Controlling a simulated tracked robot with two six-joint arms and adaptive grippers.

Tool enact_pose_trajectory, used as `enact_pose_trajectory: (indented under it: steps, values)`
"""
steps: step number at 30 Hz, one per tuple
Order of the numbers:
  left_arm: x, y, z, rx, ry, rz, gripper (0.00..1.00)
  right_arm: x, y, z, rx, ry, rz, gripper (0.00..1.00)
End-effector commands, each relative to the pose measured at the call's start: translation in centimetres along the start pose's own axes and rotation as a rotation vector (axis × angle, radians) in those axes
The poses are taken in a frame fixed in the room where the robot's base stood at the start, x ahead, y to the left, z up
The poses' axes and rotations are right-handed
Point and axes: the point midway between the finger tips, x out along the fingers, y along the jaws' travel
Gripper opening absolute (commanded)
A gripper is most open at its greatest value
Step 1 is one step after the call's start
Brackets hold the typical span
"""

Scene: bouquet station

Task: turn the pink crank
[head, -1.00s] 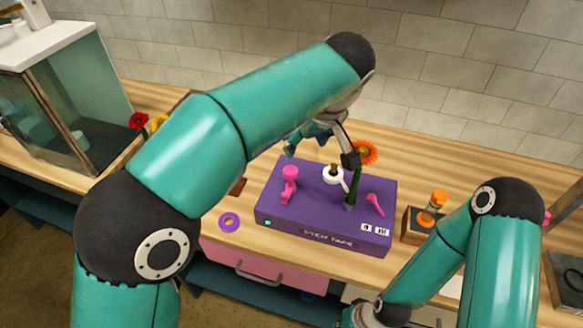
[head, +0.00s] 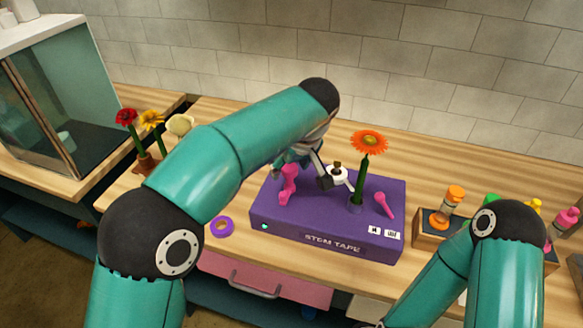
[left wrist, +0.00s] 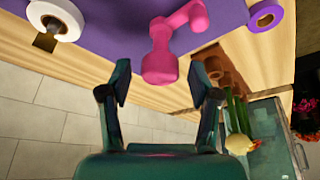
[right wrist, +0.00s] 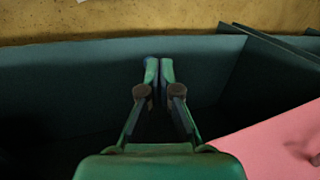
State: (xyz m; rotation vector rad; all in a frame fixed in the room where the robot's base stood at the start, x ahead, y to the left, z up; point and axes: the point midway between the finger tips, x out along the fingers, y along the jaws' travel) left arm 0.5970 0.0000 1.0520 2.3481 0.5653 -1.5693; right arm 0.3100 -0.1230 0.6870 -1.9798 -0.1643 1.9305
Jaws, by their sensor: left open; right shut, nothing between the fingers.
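The pink crank (head: 288,185) stands on the left part of the purple stem tape box (head: 322,226). In the left wrist view the crank (left wrist: 160,62) has its knob just beyond and between my open fingertips, with no clear contact. My left gripper (head: 301,176) is open and empty above the box, its fingers partly hidden behind the arm and crank. My right gripper (right wrist: 158,72) is shut and empty, low in front of the dark teal cabinet. An orange flower (head: 368,143) stands upright in a holder on the box.
A white tape roll (head: 338,174) and a small pink lever (head: 384,205) are on the box. A purple ring (head: 222,227) lies left of it. Red and yellow flowers (head: 126,117) stand at the left. A wooden rack with an orange-capped bottle (head: 453,196) is right of the box.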

Motion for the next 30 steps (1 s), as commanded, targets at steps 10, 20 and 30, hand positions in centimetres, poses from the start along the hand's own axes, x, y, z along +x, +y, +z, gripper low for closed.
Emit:
enact_pose_trajectory:
  steps: [10,20,30]
  values:
    - [-0.03,-0.01,0.00,0.000,0.000,0.000,0.32,-0.03,-0.01,0.00,0.000,0.000,0.000,0.00]
    - [-0.03,-0.01,0.02,0.005,-0.001,0.001,0.04,0.00,0.00,0.00,0.000,0.000,0.000,0.00]
    - [0.00,-0.07,0.04,0.102,-0.001,0.043,0.04,0.45,0.16,-0.01,0.000,0.000,0.000,0.00]
